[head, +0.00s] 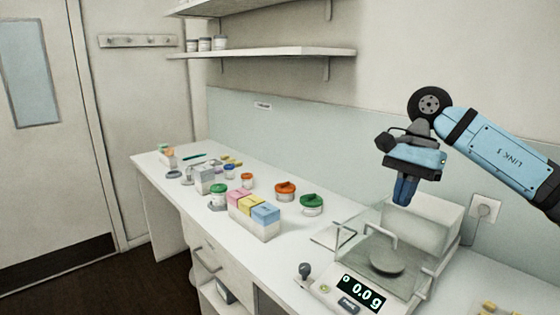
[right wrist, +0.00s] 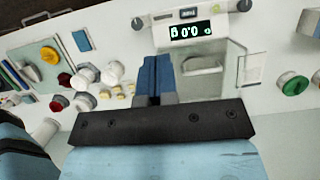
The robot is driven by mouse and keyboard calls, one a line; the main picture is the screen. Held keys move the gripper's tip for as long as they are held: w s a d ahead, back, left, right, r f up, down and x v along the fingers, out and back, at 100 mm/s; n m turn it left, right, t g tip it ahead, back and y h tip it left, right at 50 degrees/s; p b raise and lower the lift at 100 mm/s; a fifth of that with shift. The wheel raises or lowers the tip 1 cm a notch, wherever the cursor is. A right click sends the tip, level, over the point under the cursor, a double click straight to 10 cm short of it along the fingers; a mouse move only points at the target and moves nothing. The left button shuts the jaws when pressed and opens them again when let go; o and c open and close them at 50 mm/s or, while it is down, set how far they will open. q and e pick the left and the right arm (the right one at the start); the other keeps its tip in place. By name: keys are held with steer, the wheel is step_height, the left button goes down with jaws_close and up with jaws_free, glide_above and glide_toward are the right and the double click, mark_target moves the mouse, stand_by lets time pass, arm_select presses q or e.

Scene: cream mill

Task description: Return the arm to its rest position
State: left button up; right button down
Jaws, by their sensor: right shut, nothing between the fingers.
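My right arm comes in from the right in the head view. Its gripper (head: 403,190) hangs above the bench, over the back left of the scale, with its blue fingers pointing down. The fingers are shut together with nothing between them. In the right wrist view the blue gripper fingers (right wrist: 153,78) also show closed and empty, with the scale beyond them. My left gripper is not in view.
The scale (head: 387,262) reads 0.0 g. A box with pink, yellow and blue parts (head: 254,226), orange-lidded (head: 285,190) and green-lidded (head: 312,203) jars stand left of it on the white bench (head: 285,255). Shelves (head: 270,53) hang on the wall.

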steer(key=s+a+f+m+t+y+p, duration=0.1)
steer(key=s+a+f+m+y+p, duration=0.3)
steer(key=a+m+y, duration=0.5)
steer(key=s+a+f+m+y+p, duration=0.1)
steer(key=s+a+f+m+y, duration=0.35)
steer(key=a+m+y, duration=0.45)
steer(key=s+d+f+m+t+h+p, duration=0.15)
steer(key=d+f+m+t+h, duration=0.45)
steer(key=m+t, duration=0.6)
steer(key=d+f+m+t+h+p, duration=0.1)
steer(key=f+m+t+h+p, duration=0.15)
steer(key=f+m+t, duration=0.95)
steer(key=s+d+f+m+g+h, duration=0.4)
steer(key=s+f+m+g, duration=0.1)
steer(key=s+m, duration=0.3)
steer(key=s+d+f+m+g+h+p, duration=0.1)
steer(key=s+d+f+m+g+h, duration=0.3)
steer(key=s+f+m, duration=0.4)
steer(key=s+m+g+h, duration=0.1)
steer(key=g, duration=0.1)
steer(key=shift+s+g, duration=0.2)
steer(key=shift+g, duration=0.1)
